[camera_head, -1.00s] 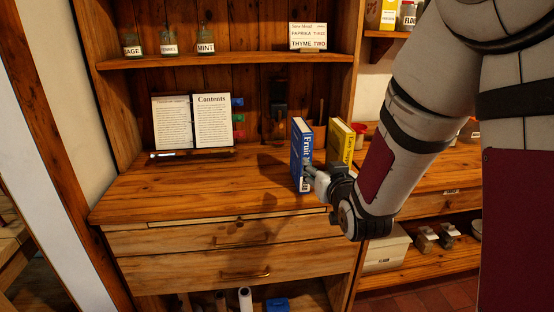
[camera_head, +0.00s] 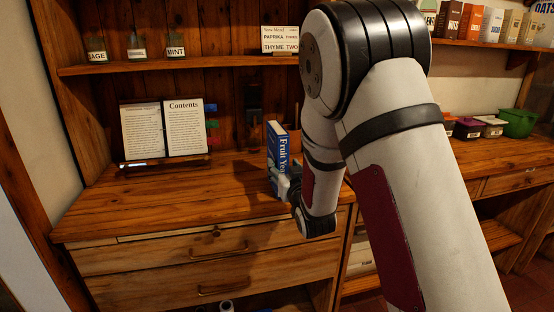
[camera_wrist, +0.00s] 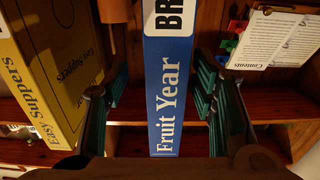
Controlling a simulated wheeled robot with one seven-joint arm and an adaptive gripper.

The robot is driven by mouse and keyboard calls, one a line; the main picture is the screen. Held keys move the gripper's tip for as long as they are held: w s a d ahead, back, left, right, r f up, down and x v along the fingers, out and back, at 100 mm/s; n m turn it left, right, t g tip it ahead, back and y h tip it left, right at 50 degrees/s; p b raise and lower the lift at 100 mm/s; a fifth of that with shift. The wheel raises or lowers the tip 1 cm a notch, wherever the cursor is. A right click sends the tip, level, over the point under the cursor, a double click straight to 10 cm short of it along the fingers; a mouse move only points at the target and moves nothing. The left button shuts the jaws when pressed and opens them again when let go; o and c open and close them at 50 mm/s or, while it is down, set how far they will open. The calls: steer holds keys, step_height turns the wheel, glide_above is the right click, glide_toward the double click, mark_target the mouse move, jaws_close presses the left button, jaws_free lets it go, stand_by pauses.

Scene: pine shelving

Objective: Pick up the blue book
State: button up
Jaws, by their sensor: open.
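The blue book (camera_head: 277,158) stands upright on the pine desk, its spine lettered "Fruit Year" facing my gripper. In the wrist view the blue book (camera_wrist: 168,95) fills the middle, between the two finger sets. My gripper (camera_wrist: 163,105) is open, one finger on each side of the book, with gaps showing between the fingers and the spine. In the head view my gripper (camera_head: 284,186) is at the lower part of the spine; my arm hides much of it. How deep the fingers reach along the covers is hard to tell.
A yellow book (camera_wrist: 50,70), "Easy Suppers", stands close to the left finger in the wrist view. An open book on a stand (camera_head: 165,130) is at the back left. A shelf (camera_head: 180,64) with labelled jars runs above. The desk's front left is clear.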

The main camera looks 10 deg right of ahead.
steer(key=w, duration=0.5)
steer(key=shift+a+r, duration=0.1)
steer(key=shift+a, duration=0.15)
steer(key=shift+r, duration=0.1)
jaws_close()
